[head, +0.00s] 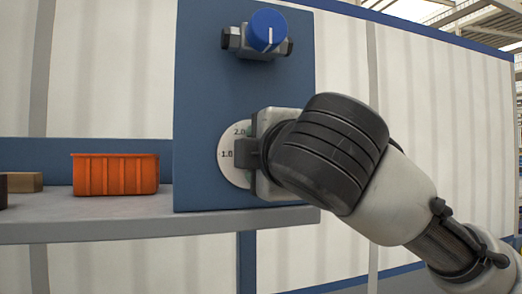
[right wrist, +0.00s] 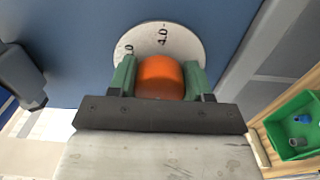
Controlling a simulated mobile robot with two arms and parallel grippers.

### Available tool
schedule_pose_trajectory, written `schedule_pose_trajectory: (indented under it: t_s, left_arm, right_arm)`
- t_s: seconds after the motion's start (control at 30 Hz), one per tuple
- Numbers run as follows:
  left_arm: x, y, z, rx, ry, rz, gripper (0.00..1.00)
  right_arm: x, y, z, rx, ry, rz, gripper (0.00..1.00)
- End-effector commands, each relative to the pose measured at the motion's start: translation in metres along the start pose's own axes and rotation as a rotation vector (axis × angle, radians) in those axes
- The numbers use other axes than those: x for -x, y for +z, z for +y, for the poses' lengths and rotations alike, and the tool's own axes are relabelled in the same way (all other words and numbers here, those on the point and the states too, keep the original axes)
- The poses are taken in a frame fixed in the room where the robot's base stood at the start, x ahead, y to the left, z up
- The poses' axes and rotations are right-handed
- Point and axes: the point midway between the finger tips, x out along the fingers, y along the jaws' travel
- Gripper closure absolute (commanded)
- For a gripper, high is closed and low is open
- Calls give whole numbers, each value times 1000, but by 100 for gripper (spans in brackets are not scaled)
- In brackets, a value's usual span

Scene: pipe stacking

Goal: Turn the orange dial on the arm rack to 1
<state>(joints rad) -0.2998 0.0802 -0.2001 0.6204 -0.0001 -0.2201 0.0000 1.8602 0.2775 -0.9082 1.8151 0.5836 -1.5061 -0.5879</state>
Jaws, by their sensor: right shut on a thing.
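The orange dial (right wrist: 161,78) sits in front of a round white scale plate (right wrist: 178,36) on a blue panel. In the right wrist view my right gripper (right wrist: 160,82) has its green fingers on both sides of the dial, shut on it. In the head view the scale plate (head: 232,170) shows "2.0" and "1.0" at its left, while my right gripper (head: 255,150) and wrist hide the dial. The dial's pointer mark is not visible, so its setting cannot be read. My left gripper is not in view.
A blue knob (head: 267,31) with a white line is on the panel (head: 205,110) above. An orange bin (head: 115,175) and a wooden block (head: 24,182) stand on the grey shelf (head: 100,228) at left. A green bin (right wrist: 290,135) shows at lower right in the wrist view.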

Motion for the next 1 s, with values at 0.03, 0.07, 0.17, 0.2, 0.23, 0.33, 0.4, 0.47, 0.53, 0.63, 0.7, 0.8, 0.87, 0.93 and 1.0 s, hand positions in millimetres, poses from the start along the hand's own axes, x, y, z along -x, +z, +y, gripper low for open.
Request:
schedule_pose_trajectory:
  t_s: [0.03,0.07,0.17,0.2,0.23,0.33,0.4,0.47,0.53,0.63,0.7,0.8,0.87,0.93,1.0]
  left_arm:
    - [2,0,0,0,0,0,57]
    - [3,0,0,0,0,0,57]
    - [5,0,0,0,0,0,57]
    - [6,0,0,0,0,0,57]
    - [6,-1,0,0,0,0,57]
    - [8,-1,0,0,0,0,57]
    - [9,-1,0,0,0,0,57]
    - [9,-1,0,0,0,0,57]
    - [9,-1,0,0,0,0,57]
    - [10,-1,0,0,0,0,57]
    - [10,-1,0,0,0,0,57]
    - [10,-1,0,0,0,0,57]
    - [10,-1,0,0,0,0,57]
    - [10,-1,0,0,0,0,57]
    - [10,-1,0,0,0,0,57]
  right_arm:
    - [0,0,1,38,-1,2,74]
    - [0,0,1,59,-1,2,74]
    - [0,-1,1,127,-1,2,74]
    - [0,-1,1,151,-1,2,74]
    - [0,-1,1,167,-2,2,74]
    - [0,-1,1,215,-2,3,74]
    - [0,-1,0,240,-2,3,74]
    - [0,-1,0,258,-2,3,74]
    - [0,-1,0,273,-2,3,74]
    - [0,-1,0,288,-2,3,74]
    - [0,-1,0,293,-2,3,74]
    - [0,-1,0,297,-3,3,74]
    - [0,-1,-1,297,-3,3,74]
    - [0,-1,-1,297,-3,3,74]
    - [0,-1,-1,297,-3,3,74]
